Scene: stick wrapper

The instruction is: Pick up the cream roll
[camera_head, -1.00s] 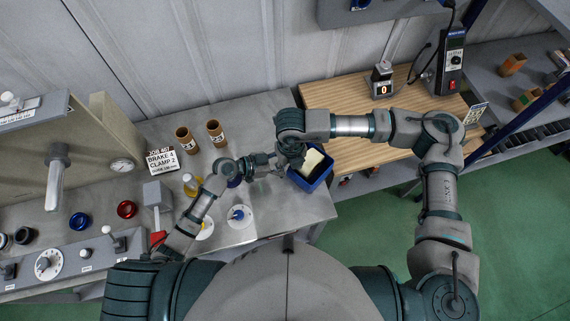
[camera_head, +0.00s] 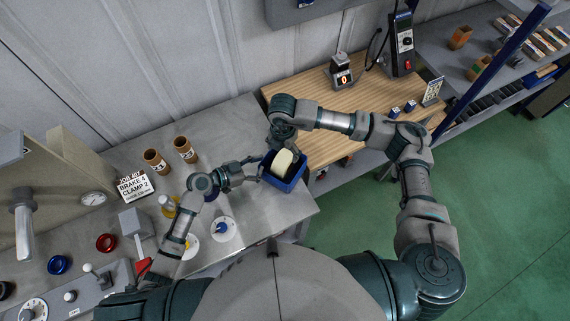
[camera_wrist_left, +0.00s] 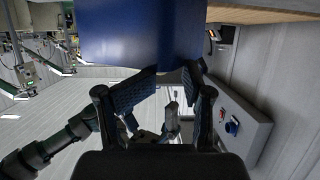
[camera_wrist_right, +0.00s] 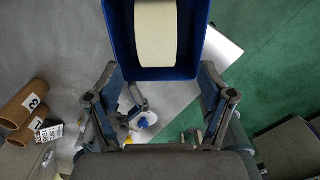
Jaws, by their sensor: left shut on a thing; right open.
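In the right wrist view the roll (camera_wrist_right: 157,35) lies within the walls of the bin (camera_wrist_right: 121,45). My right gripper (camera_head: 284,141) is open above the bin's far side, its fingers (camera_wrist_right: 158,72) spread wide with nothing between them. My left gripper (camera_head: 257,168) is at the bin's left side, shut on the bin. In the left wrist view the bin (camera_wrist_left: 140,35) fills the top; the exact contact is unclear.
Two brown tubes (camera_head: 185,149) and a job sign (camera_head: 133,186) stand on the bench left of the bin. A yellow bottle (camera_head: 168,205) and a white disc with a blue knob (camera_head: 222,229) are nearer. A wooden table (camera_head: 325,100) adjoins behind and right.

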